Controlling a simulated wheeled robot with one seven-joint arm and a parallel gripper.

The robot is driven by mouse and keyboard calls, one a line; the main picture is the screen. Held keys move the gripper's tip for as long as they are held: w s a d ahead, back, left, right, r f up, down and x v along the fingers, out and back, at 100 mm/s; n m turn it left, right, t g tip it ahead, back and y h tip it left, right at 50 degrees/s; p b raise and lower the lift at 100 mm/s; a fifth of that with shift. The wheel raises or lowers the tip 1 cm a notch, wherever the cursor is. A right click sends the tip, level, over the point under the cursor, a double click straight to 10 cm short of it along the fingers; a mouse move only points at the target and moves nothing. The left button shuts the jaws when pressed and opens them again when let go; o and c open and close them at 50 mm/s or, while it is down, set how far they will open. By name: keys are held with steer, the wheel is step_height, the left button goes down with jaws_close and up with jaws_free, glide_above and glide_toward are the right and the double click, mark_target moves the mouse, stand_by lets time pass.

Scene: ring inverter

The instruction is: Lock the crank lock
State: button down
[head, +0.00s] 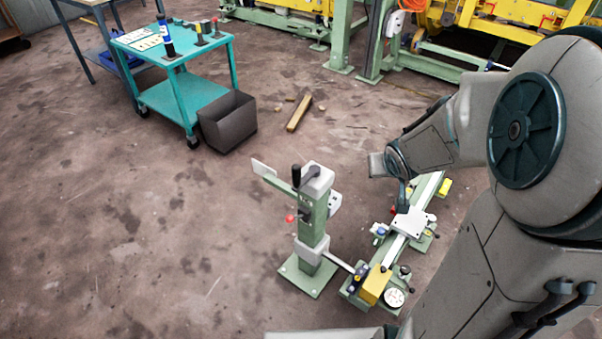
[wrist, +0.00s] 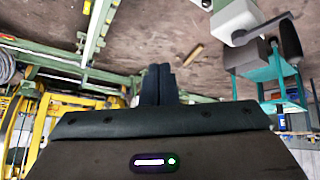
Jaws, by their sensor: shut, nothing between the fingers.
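The crank lock is most likely the crank on the white head (head: 317,180) of a green post (head: 314,218). Its black handle (head: 296,175) stands up at the head's left side. In the wrist view the white head (wrist: 237,16), a grey crank arm (wrist: 262,30) and the black handle (wrist: 289,40) show at the upper right. My gripper (wrist: 159,70) has its two dark fingers together with nothing between them. It is apart from the crank, which lies to the right of the fingers in the wrist view. In the head view my wrist is right of the post.
A green rail fixture with a white carriage (head: 413,222) and a yellow block (head: 374,285) stands right of the post, below my arm. A red knob (head: 289,218) sticks out of the post. A teal cart (head: 170,92) and dark bin (head: 228,122) stand behind. Floor left is clear.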

steer(key=w+a+f+t+y+b, duration=0.1)
steer(key=w+f+y+b, duration=0.15)
steer(key=f, duration=0.45)
steer(key=w+a+f+t+y+b, duration=0.1)
steer(key=w+a+f+y+b, duration=0.2)
steer(key=f, duration=0.5)
steer(key=s+a+f+t+y+b, duration=0.1)
steer(key=s+a+f+y+b, duration=0.2)
steer(key=a+f+y+b, duration=0.2)
step_height(320, 180, down, 4)
steer(key=y+b, duration=0.4)
steer(key=y, duration=0.1)
steer(key=shift+s+r+b, duration=0.2)
steer(key=shift+s+b, duration=0.05)
steer(key=shift+b, duration=0.05)
steer(key=shift+a, duration=0.15)
steer(key=b, duration=0.4)
glide_above(302, 216)
steer(key=v, duration=0.3)
steer(key=shift+s+a+f+b, duration=0.7)
steer(key=shift+s+a+f, duration=0.6)
steer(key=shift+f, duration=0.05)
steer(key=shift+d, duration=0.15)
